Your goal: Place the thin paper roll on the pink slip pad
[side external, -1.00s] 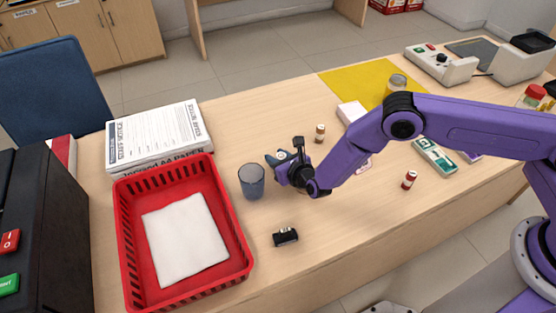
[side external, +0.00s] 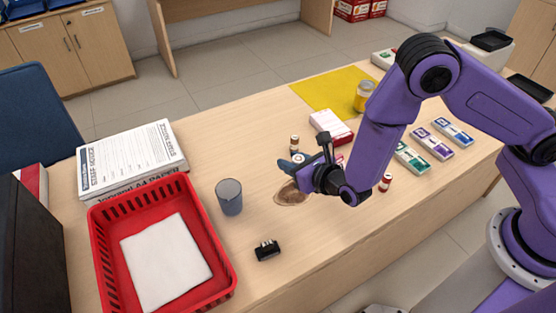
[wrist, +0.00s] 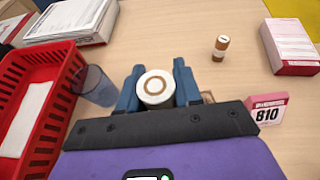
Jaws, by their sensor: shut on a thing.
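My gripper (wrist: 160,91) is shut on a white paper roll (wrist: 155,88) with a brown core ring, seen end-on between the blue fingers in the wrist view. In the side view, my gripper (side external: 299,164) is above the table, and the roll is mostly hidden by it. The pink slip pad (wrist: 267,110), with "810" on its white face, lies to the right of my gripper in the wrist view. In the side view only a bit of pink (side external: 340,158) shows behind my gripper.
A blue-grey cup (side external: 229,197) and red basket (side external: 228,262) stand to the left. A small brown-and-white cylinder (side external: 294,144) and a red-and-white box (side external: 332,126) stand behind. A black stamp-like item (side external: 267,250) is in front. A brown oval patch (side external: 292,192) is below my gripper.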

